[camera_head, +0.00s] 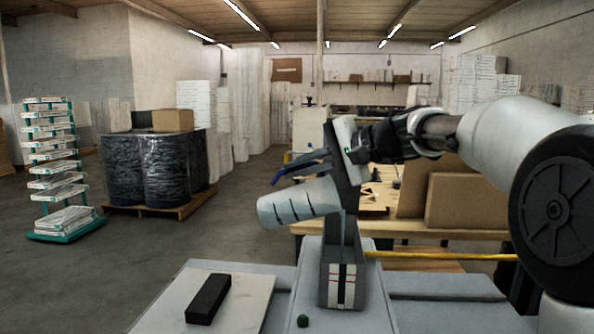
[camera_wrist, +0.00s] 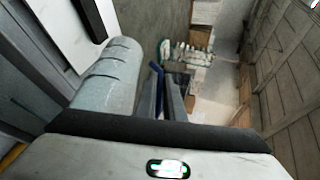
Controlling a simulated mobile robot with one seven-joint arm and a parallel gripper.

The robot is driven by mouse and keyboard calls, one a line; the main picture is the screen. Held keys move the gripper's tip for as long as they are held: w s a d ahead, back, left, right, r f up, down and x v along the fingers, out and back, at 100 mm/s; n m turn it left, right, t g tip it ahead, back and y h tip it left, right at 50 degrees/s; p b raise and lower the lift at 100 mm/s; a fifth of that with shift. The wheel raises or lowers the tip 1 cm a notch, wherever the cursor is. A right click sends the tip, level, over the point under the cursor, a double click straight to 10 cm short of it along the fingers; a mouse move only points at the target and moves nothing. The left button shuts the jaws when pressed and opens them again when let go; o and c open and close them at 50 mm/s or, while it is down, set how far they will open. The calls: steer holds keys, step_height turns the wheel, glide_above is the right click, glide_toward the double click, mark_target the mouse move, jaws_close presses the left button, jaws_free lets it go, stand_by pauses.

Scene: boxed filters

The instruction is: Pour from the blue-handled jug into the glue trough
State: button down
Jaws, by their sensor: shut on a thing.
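A pale grey jug (camera_head: 296,203) with dark lines round its body lies tipped almost on its side in the air. Its blue handle (camera_head: 281,176) is between the fingers of my gripper (camera_head: 312,164), which is shut on it. In the wrist view the jug (camera_wrist: 112,78) fills the left side and the blue handle (camera_wrist: 156,72) shows by the fingers (camera_wrist: 172,100). A narrow grey upright container (camera_head: 328,283), perhaps the glue trough, stands on the grey surface below the jug's right end. I see no liquid; the trough's inside is hidden.
A black block (camera_head: 208,298) lies on a pale board (camera_head: 252,300) at the front left. A wooden bench (camera_head: 410,228) with cardboard boxes (camera_head: 465,200) stands behind. Wrapped drums (camera_head: 138,170) are at back left.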

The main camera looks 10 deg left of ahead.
mark_target(311, 165)
steer(key=shift+d+f+m+y+b, duration=0.2)
steer(key=shift+d+y+b, duration=0.3)
steer(key=shift+b, duration=0.75)
steer(key=shift+d+f+m+y+b, duration=0.15)
steer(key=shift+d+y+b, duration=0.3)
steer(key=shift+b, duration=0.75)
stand_by(0.7)
steer(key=shift+d+r+m+t+y+b, duration=0.3)
steer(key=shift+d+y+b, duration=0.2)
steer(key=shift+d+b, duration=0.2)
steer(key=shift+d+r+m+t+y+b, duration=0.1)
steer(key=shift+d+r+t+y+b, duration=0.1)
steer(key=shift+d+r+y+b, duration=0.35)
stand_by(2.7)
